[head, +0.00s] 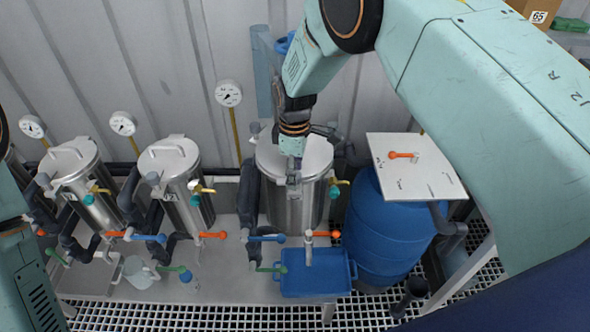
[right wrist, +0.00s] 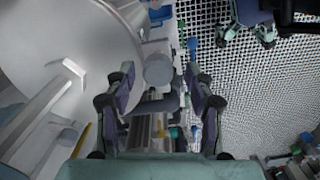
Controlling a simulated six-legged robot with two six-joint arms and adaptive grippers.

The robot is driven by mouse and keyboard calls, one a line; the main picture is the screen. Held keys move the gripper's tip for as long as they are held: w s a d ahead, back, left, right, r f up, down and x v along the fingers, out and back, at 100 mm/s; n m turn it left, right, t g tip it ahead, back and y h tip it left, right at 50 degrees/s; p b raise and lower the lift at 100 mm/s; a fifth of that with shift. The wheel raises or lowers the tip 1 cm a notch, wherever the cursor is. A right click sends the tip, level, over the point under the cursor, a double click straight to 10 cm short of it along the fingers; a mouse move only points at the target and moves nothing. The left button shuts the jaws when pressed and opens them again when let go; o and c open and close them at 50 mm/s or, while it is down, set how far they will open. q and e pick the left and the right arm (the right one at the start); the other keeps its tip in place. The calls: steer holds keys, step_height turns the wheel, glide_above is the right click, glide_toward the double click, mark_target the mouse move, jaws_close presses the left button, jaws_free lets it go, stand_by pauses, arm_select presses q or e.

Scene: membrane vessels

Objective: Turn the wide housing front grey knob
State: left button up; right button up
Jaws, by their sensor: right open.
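The wide housing (head: 312,160) is the large steel vessel right of centre in the head view, with a round lid. In the right wrist view its lid (right wrist: 75,35) fills the left side. The grey knob (right wrist: 158,69) shows there as a round grey disc beside the lid. In the head view, my right gripper (head: 293,170) points down at the front of the housing and mostly covers the knob. The open fingers of my right gripper (right wrist: 159,76) stand on either side of the knob, with visible gaps.
Two narrower steel vessels (head: 185,165) (head: 80,170) stand to the left. A blue drum (head: 382,225) under a white board (head: 430,165) stands close on the right. Orange, blue and green valve handles and a blue tray (head: 340,282) are below the housing.

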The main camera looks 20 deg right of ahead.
arm_select(q)
steer(key=shift+w+a, duration=0.1)
steer(key=shift+w, duration=0.05)
arm_select(e)
steer(key=shift+w+f, duration=0.1)
steer(key=shift+f, duration=0.05)
steer(key=shift+w+d+f, duration=0.1)
steer(key=shift+d+f, duration=0.05)
steer(key=shift+c, duration=0.7)
steer(key=c, duration=0.3)
steer(key=shift+s+r, duration=0.2)
steer(key=c, duration=0.3)
steer(key=shift+f, duration=0.1)
jaws_close()
